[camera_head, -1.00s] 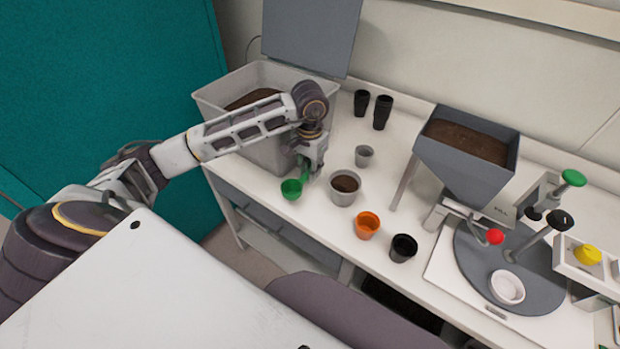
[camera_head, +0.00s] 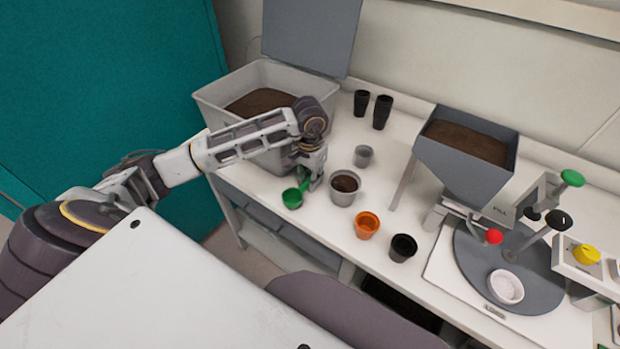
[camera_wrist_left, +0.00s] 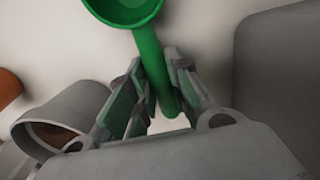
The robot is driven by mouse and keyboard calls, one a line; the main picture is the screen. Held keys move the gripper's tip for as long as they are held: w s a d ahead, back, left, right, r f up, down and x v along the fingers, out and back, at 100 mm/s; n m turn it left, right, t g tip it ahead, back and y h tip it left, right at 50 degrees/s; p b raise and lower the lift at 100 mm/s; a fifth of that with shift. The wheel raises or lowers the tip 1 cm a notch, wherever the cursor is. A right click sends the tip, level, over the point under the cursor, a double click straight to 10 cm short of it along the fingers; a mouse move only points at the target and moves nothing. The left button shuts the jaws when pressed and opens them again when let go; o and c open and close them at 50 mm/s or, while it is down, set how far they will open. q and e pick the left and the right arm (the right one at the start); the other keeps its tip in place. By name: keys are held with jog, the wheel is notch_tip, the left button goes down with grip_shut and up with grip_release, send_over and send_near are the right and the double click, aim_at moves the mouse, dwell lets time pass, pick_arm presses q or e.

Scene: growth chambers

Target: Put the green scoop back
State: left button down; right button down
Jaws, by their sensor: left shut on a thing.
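The green scoop (camera_head: 292,199) is at the front left of the white bench, beside the large soil bin. My left gripper (camera_head: 310,184) is shut on its handle, low at the bench top. In the left wrist view the scoop's green bowl (camera_wrist_left: 125,8) points away from my gripper (camera_wrist_left: 155,98), and its handle runs between the two fingers. The bowl looks empty. I cannot tell whether the scoop touches the bench. My right gripper is not in view.
A grey pot of soil (camera_head: 345,187) stands just right of my left gripper. The grey soil bin (camera_head: 215,112) is behind it. An orange pot (camera_head: 367,225), a black pot (camera_head: 403,248) and a small grey cup (camera_head: 363,156) stand further right. A hopper (camera_head: 462,165) stands beyond.

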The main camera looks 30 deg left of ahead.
pick_arm(q)
jog(key=shift+f, duration=0.1)
jog(key=c, duration=1.3)
grip_release()
jog(key=shift+s+r+b, duration=0.1)
jog(key=shift+r+b, duration=0.35)
jog(key=shift+r, duration=5.65)
